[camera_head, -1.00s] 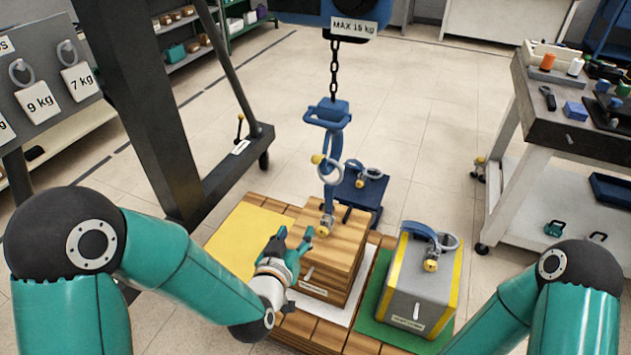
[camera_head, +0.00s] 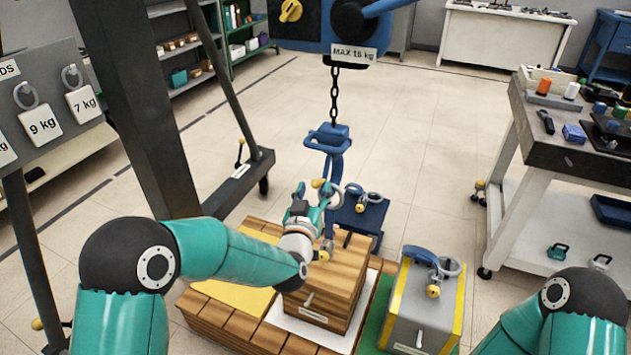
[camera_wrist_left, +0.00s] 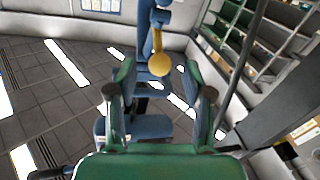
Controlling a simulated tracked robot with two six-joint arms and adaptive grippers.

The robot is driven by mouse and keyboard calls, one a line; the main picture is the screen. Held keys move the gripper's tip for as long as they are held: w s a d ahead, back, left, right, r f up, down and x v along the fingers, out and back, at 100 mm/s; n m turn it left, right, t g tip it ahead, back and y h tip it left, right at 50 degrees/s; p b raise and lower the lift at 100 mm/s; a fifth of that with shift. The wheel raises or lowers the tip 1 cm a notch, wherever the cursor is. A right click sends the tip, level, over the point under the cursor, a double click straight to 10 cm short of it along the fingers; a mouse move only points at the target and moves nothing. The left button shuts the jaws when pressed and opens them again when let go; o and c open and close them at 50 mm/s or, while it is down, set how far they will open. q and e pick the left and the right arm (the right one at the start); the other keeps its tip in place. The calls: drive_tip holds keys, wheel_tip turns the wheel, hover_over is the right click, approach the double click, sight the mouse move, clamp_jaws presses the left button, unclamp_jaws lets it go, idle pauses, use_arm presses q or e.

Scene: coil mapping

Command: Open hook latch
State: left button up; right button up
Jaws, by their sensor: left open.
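The blue hook (camera_head: 336,165) hangs from a chain above a wooden crate, with a yellow-knobbed latch (camera_head: 318,183) on it. My left gripper (camera_head: 320,195) is open at the hook, partly covering its lower part. In the left wrist view, the two green fingers of my left gripper (camera_wrist_left: 164,95) stand apart. The latch's yellow knob (camera_wrist_left: 159,64) shows between and slightly beyond them, with the blue hook (camera_wrist_left: 147,40) above. I cannot tell whether the fingers touch the knob. My right gripper is out of view.
The wooden crate (camera_head: 345,285) stands on a slatted pallet (camera_head: 228,325), close below my left gripper. A grey block with a blue shackle (camera_head: 420,300) stands to its right. A blue weight (camera_head: 358,215) stands behind. A workbench (camera_head: 560,155) is at right; floor between is clear.

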sight(315, 187)
use_arm(q)
drive_tip(key=shift+w+d, duration=0.15)
drive_tip(key=shift+w, duration=1.35)
clamp_jaws()
